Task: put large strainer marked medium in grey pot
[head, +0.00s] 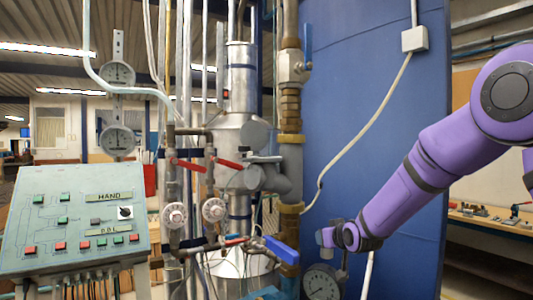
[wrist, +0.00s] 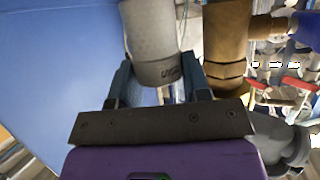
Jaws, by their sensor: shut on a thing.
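My gripper (wrist: 158,72) is shut on a light grey, round-sided piece (wrist: 150,35) in the wrist view. I take this piece to be the large strainer. Its rim end lies between the two dark blue fingers, and dark lettering on it is only partly readable. Its far end is cut off by the top edge. In the head view my gripper (head: 329,239) is low right of centre, in front of the blue panel, and small; the held piece is hard to make out there. I cannot pick out a grey pot in either view.
A blue panel (head: 375,110) stands behind my arm. A control box (head: 75,225) is at far left. A workbench (head: 490,222) is at right.

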